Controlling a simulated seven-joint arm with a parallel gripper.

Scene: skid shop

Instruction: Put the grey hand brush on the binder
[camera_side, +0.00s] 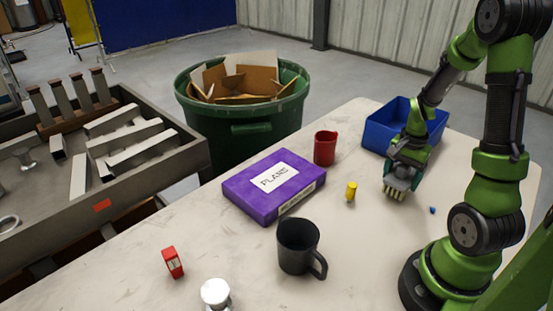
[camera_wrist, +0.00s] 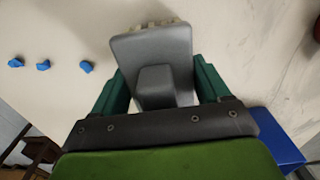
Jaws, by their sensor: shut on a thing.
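The grey hand brush (camera_wrist: 155,60) is between the two fingers of my gripper (camera_wrist: 160,92) in the wrist view, gripped by its raised block. In the side view my gripper (camera_side: 403,172) is at the right part of the table, with the brush's pale bristles (camera_side: 394,193) pointing down beneath it. I cannot tell whether the bristles touch the table. The binder (camera_side: 274,185) is purple with a white "PLANS" label and lies flat on the table, to the left of my gripper and apart from it.
A yellow cylinder (camera_side: 351,191) and a red cup (camera_side: 325,148) stand between binder and gripper. A black mug (camera_side: 299,247) is in front of the binder. A blue bin (camera_side: 374,138) is behind my gripper. Small blue pieces (camera_wrist: 43,65) lie nearby. A red item (camera_side: 172,262) is front left.

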